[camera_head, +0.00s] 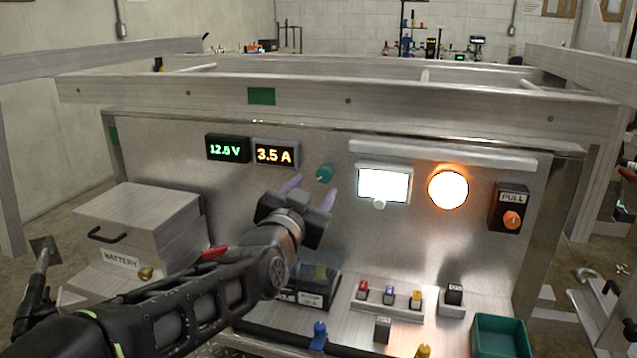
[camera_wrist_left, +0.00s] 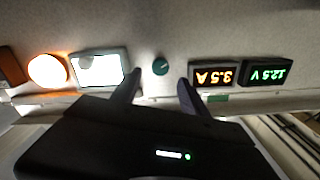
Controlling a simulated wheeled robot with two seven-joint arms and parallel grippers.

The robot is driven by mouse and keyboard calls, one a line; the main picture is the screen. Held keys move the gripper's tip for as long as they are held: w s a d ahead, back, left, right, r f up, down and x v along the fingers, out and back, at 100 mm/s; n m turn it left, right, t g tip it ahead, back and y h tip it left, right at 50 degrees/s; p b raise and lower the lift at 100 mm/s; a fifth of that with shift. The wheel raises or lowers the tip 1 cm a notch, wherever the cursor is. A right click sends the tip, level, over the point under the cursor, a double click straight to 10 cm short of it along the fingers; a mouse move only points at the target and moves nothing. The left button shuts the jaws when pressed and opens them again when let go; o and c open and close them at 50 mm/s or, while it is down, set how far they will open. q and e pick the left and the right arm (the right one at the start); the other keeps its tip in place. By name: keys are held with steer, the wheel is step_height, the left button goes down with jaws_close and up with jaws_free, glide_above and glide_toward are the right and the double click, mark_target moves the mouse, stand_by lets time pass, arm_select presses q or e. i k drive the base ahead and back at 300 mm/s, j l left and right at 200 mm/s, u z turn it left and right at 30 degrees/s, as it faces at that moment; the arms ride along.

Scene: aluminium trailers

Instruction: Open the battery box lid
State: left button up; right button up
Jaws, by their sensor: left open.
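The battery box (camera_head: 150,230) is a grey metal box at the left of the head view, with its lid (camera_head: 145,212) shut. A black handle (camera_head: 107,236) is on its front, above a "BATTERY" label (camera_head: 121,259) and a brass-coloured latch or knob (camera_head: 146,273). My left gripper (camera_head: 308,188) is open and empty, to the right of the box, in front of the panel near a round teal knob (camera_head: 324,174). In the left wrist view the knob (camera_wrist_left: 160,66) shows between the two fingertips (camera_wrist_left: 158,80). I cannot tell whether they touch it. My right gripper is not in view.
The metal panel holds a voltage display (camera_head: 227,149), a current display (camera_head: 275,154), a lit white switch box (camera_head: 383,183), a glowing orange lamp (camera_head: 448,187) and a PULL box (camera_head: 509,207). Coloured fuses (camera_head: 389,295) and a teal bin (camera_head: 499,337) stand on the ledge below.

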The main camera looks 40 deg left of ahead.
mark_target(149, 218)
steer(key=k, duration=1)
